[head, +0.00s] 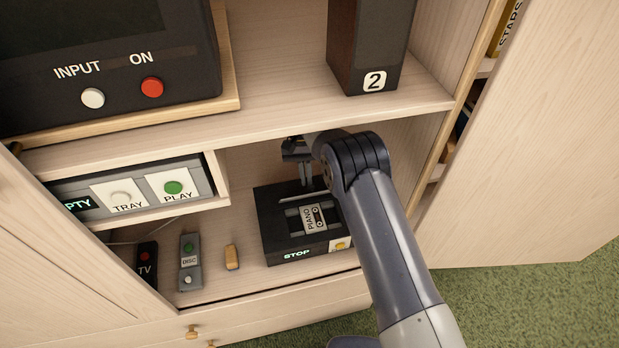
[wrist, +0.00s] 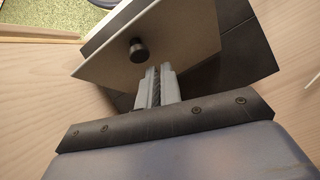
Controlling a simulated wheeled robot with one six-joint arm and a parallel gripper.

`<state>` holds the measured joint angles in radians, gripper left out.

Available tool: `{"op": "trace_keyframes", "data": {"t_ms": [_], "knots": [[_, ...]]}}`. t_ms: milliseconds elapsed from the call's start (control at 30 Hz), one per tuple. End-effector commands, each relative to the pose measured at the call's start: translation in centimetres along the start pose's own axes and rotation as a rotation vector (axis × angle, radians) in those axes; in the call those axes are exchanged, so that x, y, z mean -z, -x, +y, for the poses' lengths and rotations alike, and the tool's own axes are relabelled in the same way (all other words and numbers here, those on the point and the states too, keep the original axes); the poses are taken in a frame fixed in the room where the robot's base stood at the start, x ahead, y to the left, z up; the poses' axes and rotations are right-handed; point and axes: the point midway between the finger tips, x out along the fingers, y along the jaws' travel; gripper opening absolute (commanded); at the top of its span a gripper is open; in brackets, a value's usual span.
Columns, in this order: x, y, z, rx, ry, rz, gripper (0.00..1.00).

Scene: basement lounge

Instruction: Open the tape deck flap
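The tape deck (head: 276,238) is a black box on the lower shelf, with a lit STOP sign and a yellow button (head: 341,244) on its front. A cassette labelled PIANO (head: 312,218) shows in its top. A pale plate with a dark knob (wrist: 190,40) fills much of the wrist view; it appears to be the flap, raised and seen nearly edge-on as a thin pale strip in the head view (head: 303,197). My gripper (head: 306,183) points down behind that strip. Its fingers (wrist: 155,72) are together with nothing visible between them; contact with the plate is unclear.
A disc unit (head: 205,178) with TRAY and PLAY buttons is left of the deck. A TV remote (head: 147,264), a DISC remote (head: 190,262) and a small tan block (head: 231,257) lie on the lower shelf. The upper shelf edge (head: 270,127) is close above my gripper.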

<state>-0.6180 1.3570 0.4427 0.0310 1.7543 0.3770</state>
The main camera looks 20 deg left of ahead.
Motion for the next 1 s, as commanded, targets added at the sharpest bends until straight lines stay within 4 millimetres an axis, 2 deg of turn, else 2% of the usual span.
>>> {"op": "trace_keyframes", "data": {"t_ms": [33,433,1000], "knots": [[-0.02,0.14,0.12,0.000,-0.001,0.001,0.09],[-0.05,0.16,0.37,-0.003,-0.004,-0.003,0.41],[-0.58,-0.27,0.59,-0.005,-0.005,-0.005,0.41]]}}
